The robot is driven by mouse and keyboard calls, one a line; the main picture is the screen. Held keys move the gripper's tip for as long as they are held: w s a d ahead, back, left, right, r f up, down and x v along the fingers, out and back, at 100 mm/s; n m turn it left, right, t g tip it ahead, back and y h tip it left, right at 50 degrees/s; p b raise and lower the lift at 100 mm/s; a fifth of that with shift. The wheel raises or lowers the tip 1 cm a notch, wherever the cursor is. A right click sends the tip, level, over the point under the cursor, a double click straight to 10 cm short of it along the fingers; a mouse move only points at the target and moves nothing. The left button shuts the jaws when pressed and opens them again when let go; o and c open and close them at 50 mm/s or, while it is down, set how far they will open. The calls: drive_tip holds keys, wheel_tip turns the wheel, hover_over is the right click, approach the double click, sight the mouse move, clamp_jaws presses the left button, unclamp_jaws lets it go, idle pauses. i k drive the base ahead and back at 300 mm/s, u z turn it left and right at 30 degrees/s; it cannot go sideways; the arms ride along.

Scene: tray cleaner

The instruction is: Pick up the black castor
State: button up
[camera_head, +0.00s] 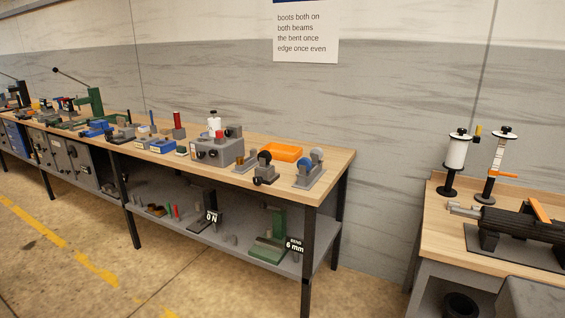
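A black wheel that looks like the black castor (264,157) stands near the right end of the long wooden bench, beside a small grey stand. It is small in the view, and I cannot tell whether it rests in the stand or apart from it. A similar blue-faced wheel (316,155) stands to its right on a grey stand (309,176). My gripper does not show in this view.
An orange tray (282,152) lies behind the wheels. A grey box (216,152) stands to their left, with several small fixtures beyond. A second bench (437,236) at right holds spools and a black tool (520,222). Open floor (210,280) lies in front.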

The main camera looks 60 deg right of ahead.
sight(264, 157)
drive_tip(key=u, duration=0.65)
drive_tip(key=k, duration=0.15)
drive_tip(key=z, duration=2.6)
drive_tip(key=k, duration=0.95)
drive_tip(key=u, duration=0.2)
drive_tip(key=i, duration=0.7)
drive_tip(key=z, duration=0.05)
